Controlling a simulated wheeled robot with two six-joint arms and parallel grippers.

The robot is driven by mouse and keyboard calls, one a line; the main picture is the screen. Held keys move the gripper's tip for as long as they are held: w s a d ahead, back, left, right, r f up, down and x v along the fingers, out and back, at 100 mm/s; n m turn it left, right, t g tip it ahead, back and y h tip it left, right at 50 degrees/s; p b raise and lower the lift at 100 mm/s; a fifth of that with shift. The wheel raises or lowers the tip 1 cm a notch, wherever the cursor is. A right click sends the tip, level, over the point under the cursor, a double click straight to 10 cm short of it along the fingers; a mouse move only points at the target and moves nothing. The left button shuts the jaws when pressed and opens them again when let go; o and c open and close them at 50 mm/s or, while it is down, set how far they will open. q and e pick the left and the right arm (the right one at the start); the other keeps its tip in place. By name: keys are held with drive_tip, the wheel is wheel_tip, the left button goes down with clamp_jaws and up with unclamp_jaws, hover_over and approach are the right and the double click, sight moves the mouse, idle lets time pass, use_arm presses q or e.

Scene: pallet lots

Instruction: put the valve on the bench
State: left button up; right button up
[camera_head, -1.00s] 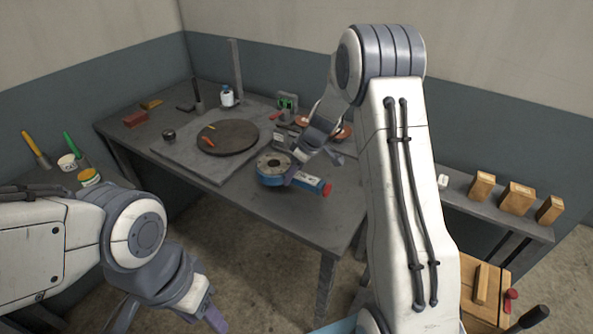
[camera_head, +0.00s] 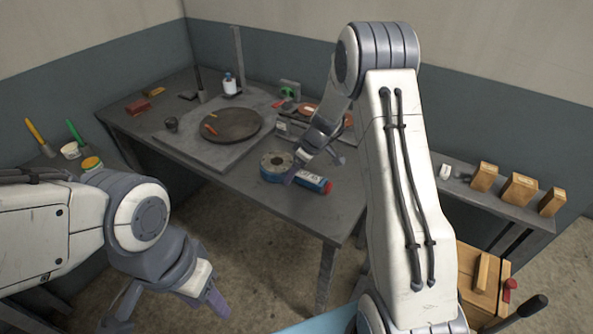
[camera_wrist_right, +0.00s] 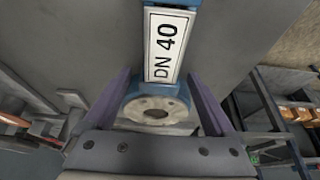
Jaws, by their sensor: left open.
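The valve (camera_head: 272,172) lies on the bench (camera_head: 302,208) near its front edge. It has a pale round flange with a hole, a blue body and a red end. In the right wrist view the valve (camera_wrist_right: 160,106) shows its flange and a white "DN 40" label. My right gripper (camera_wrist_right: 160,75) has one finger on each side of the valve; I cannot tell whether both fingers press on it. In the head view the right gripper (camera_head: 296,172) partly covers the valve. My left gripper (camera_head: 165,318) is open and empty, low at the left, off the bench.
A dark round disc (camera_head: 233,125) sits on a grey plate (camera_head: 185,145) behind the valve. A white bottle (camera_head: 229,86) and a green-faced device (camera_head: 289,91) stand farther back. Wooden blocks (camera_head: 519,189) line the right shelf. The bench's front right part is clear.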

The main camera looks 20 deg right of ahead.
drive_tip(key=shift+r, duration=0.15)
drive_tip(key=shift+d+r, duration=0.1)
drive_tip(key=shift+r, duration=0.2)
drive_tip(key=b+v, duration=0.1)
drive_tip(key=v, duration=1)
drive_tip(key=s+a+r+g, duration=0.1)
drive_tip(key=s+a+r, duration=0.1)
drive_tip(key=s+a, duration=0.6)
drive_tip(key=s+a+r+g, duration=0.1)
drive_tip(key=s+a+r, duration=0.1)
drive_tip(key=s+a, duration=0.65)
drive_tip(key=s+a+h, duration=0.1)
drive_tip(key=s+a, duration=0.1)
drive_tip(key=s, duration=0.6)
drive_tip(key=s+a+f+g, duration=0.1)
drive_tip(key=s+a, duration=0.1)
drive_tip(key=s, duration=0.7)
drive_tip(key=shift+f+h, duration=0.2)
drive_tip(key=shift+h, duration=0.2)
